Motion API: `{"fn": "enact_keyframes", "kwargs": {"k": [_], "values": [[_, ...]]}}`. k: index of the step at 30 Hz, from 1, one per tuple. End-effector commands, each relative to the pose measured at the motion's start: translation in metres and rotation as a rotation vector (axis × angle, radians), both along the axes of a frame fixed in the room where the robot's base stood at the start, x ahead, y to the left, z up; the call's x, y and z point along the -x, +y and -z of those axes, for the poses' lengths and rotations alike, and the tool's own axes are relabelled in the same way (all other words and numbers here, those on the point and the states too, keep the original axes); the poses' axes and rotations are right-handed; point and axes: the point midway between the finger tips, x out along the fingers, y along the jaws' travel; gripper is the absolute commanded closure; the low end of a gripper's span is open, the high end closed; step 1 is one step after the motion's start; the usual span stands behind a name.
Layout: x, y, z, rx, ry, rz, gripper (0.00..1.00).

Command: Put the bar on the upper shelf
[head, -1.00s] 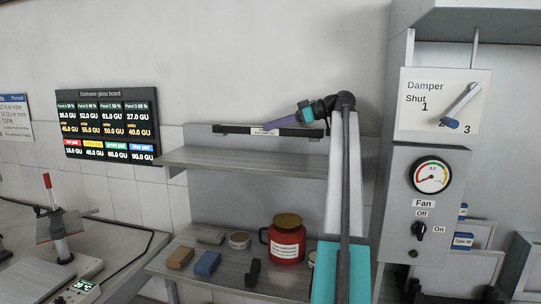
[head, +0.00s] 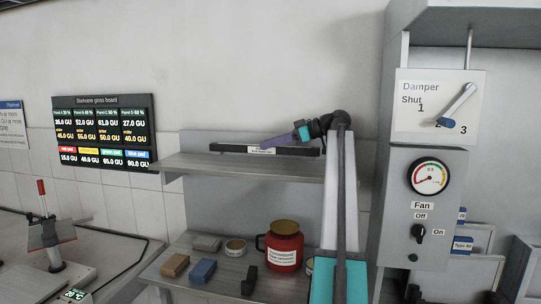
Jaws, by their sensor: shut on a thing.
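The bar (head: 228,148) is long and black with a white label at its middle. In the head view it lies level, lengthwise along the upper shelf (head: 190,165), toward the back wall. My gripper (head: 267,144) has purple fingers and reaches in from the right. It is shut on the bar near the label. The bar's underside looks very close to the shelf top; I cannot tell whether it touches. My arm hides the right end of the upper shelf.
The lower shelf holds a red jar (head: 283,247), a blue block (head: 202,271), a brown block (head: 175,265), a grey block (head: 207,243), a round tin (head: 235,247) and a black piece (head: 249,280). A damper and fan panel (head: 432,200) stands to the right. The upper shelf's left part is clear.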

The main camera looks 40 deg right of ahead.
Motion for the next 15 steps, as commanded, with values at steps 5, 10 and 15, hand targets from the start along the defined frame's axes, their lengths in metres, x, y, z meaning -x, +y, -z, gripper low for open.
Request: {"fn": "enact_keyframes", "kwargs": {"k": [5,10,15], "values": [[0.001,0.001,0.004,-0.001,-0.003,0.001,1.00],[0.001,0.001,0.022,-0.002,-0.002,0.000,1.00],[0.001,0.001,0.034,-0.002,-0.002,0.001,1.00]]}}
